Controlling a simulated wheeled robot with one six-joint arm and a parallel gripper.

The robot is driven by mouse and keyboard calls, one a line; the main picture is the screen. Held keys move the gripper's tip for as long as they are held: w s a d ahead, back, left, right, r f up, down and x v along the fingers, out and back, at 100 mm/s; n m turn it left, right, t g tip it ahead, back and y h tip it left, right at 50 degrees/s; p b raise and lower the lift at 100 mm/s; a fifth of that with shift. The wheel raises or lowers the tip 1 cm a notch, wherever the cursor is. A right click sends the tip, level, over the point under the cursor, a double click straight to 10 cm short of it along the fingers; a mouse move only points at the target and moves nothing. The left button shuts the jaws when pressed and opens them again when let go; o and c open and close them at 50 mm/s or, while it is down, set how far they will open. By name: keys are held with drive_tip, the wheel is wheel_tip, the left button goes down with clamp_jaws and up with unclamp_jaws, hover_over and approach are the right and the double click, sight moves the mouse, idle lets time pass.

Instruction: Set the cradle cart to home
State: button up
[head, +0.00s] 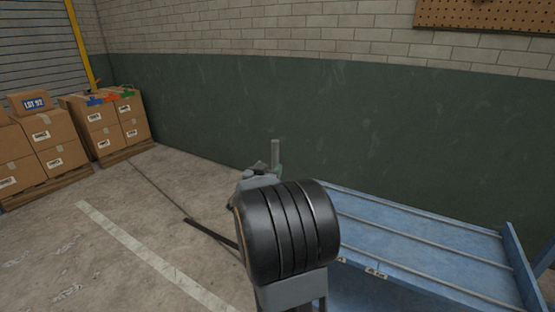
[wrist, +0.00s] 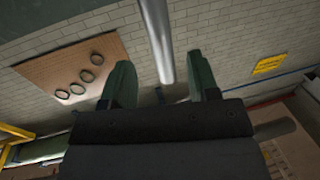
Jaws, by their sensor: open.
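A blue ribbed deck (head: 430,240) with a raised right end stands at the lower right of the head view; I cannot tell whether it is the cradle cart. My gripper (wrist: 162,78) shows in the wrist view with two green fingers spread apart. A grey round post (wrist: 157,35) passes from the top edge into the gap between the fingers, with no visible grip on it. In the head view, my arm in the foreground hides the deck's left side and most of the gripper.
A green and white block wall (head: 300,110) runs behind the deck. Stacked cartons (head: 105,120) stand on pallets at the far left. A dark bar (head: 210,232) lies low near my arm. The concrete floor (head: 130,210) on the left is mostly clear. A pegboard (head: 490,14) hangs upper right.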

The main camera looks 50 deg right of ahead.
sight(277, 157)
drive_tip(key=x, duration=0.8)
drive_tip(key=shift+d, duration=0.1)
drive_tip(key=shift+w, duration=0.1)
drive_tip(key=shift+c, duration=0.4)
clamp_jaws()
